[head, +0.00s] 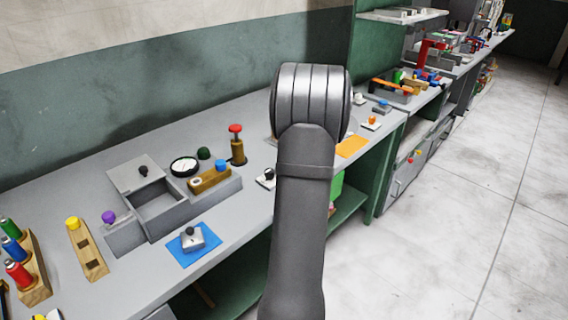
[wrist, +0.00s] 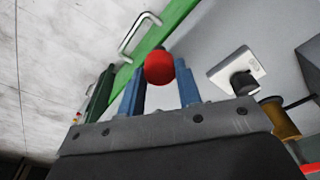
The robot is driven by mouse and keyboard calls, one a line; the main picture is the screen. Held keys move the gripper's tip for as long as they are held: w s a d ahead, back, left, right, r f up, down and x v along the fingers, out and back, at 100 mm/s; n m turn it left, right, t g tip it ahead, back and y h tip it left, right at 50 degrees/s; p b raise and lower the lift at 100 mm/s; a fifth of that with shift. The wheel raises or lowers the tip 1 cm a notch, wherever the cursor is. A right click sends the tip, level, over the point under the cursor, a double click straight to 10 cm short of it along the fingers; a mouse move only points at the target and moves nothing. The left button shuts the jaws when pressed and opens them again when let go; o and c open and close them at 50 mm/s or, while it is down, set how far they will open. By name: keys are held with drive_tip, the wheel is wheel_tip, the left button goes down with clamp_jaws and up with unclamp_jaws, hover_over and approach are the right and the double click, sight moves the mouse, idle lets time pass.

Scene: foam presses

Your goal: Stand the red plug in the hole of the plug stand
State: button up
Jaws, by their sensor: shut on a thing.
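In the wrist view, the round head of the red plug (wrist: 159,68) shows between the two blue fingers of my gripper (wrist: 160,90). My gripper is shut on it, and the plug is held above the surface below. The lower part of the plug is hidden. In the head view my gripper and the plug are hidden behind my arm. Two wooden blocks could be the plug stand, and I cannot tell which: one (head: 88,252) at the left with a yellow knob and dark holes, and one (head: 208,182) near the middle with a blue knob.
A grey open box (head: 172,219) stands mid-bench. A small grey block (head: 192,238) sits on a blue mat. A brown cylinder with a red top (head: 237,150) stands behind. A rack of coloured handles (head: 38,285) is at far left. The wrist view shows a white plate with a black knob (wrist: 243,82).

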drive_tip(key=s+a+f+m, duration=0.2)
drive_tip(key=s+f, duration=1)
drive_tip(key=f, duration=0.2)
drive_tip(key=w+r+n, duration=0.1)
drive_tip(key=w+r, duration=0.2)
drive_tip(key=r, duration=0.4)
drive_tip(key=w+r, duration=0.4)
drive_tip(key=r, duration=0.3)
drive_tip(key=s+a+r+n, duration=0.1)
drive_tip(key=a+r+n, duration=0.2)
drive_tip(key=a, duration=0.8)
drive_tip(key=a+r+n, duration=0.3)
drive_tip(key=a+n, duration=0.1)
drive_tip(key=a, duration=0.7)
drive_tip(key=s+a+r+n, duration=0.3)
drive_tip(key=s+a, duration=0.3)
drive_tip(key=a, duration=0.3)
drive_tip(key=s+a+r+n+g+y, duration=0.15)
drive_tip(key=s+a+n, duration=0.25)
drive_tip(key=s+a, duration=0.45)
drive_tip(key=s+a+r+n, duration=0.3)
drive_tip(key=s+a+r, duration=0.15)
drive_tip(key=a, duration=0.65)
drive_tip(key=s+a+f+m, duration=0.1)
drive_tip(key=s+a+f, duration=0.4)
drive_tip(key=a+f, duration=0.1)
drive_tip(key=shift+s+m, duration=0.25)
drive_tip(key=shift+m, duration=0.15)
drive_tip(key=shift+d+f, duration=0.1)
